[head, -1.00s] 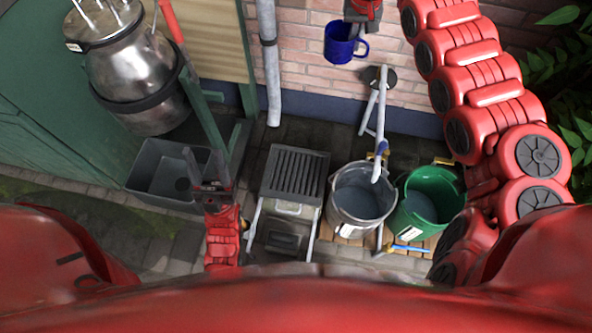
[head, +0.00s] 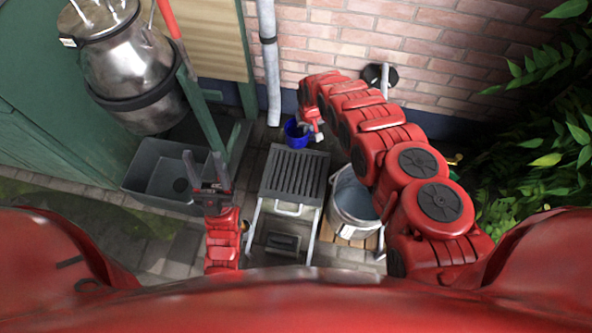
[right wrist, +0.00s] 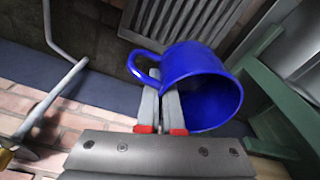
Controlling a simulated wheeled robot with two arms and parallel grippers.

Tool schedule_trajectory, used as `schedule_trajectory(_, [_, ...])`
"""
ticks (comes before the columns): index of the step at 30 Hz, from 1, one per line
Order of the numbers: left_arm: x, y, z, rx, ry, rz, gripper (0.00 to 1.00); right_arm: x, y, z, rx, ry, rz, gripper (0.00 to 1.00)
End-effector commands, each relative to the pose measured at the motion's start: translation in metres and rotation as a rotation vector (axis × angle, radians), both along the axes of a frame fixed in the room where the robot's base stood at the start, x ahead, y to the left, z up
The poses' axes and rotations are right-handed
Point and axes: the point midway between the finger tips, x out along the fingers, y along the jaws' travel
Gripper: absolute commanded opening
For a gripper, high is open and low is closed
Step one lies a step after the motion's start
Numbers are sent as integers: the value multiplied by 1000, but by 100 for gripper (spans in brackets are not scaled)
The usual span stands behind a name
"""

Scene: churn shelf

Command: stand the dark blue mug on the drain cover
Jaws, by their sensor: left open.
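The dark blue mug (head: 296,135) shows just beyond the far edge of a dark slatted grate (head: 296,174) on a light frame, the only thing I see that looks like a drain cover. My right gripper (head: 313,131) is shut on the mug. In the right wrist view the two fingers (right wrist: 165,112) are together at the handle side of the mug (right wrist: 196,85), and the slatted grate (right wrist: 180,18) lies behind it. The mug's height above the ground is hard to tell. My left gripper (head: 206,170) is open and empty, left of the grate, in front of a grey basin.
The grey basin (head: 150,180) stands at the left below a metal churn (head: 140,80). A metal bucket (head: 352,195) stands right of the grate, partly behind my right arm. A drainpipe (head: 268,60) runs down the brick wall (head: 430,45).

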Motion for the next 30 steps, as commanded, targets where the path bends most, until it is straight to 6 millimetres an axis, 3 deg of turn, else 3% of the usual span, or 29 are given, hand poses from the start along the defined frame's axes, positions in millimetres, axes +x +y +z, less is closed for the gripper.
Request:
schedule_trajectory(3, [0,0,0,0,0,0,50,-26,3,-34,-2,4,29,0])
schedule_trajectory(9, [0,0,-2,0,0,0,50,-45,4,-60,1,0,50,0])
schedule_trajectory(18, [0,0,-26,0,0,0,50,-46,3,-108,2,-3,50,0])
schedule_trajectory(26, [0,0,-41,0,0,0,50,-45,3,-127,1,-3,50,0])
schedule_trajectory(30, [0,0,-59,0,0,0,50,-46,3,-148,2,-3,50,0])
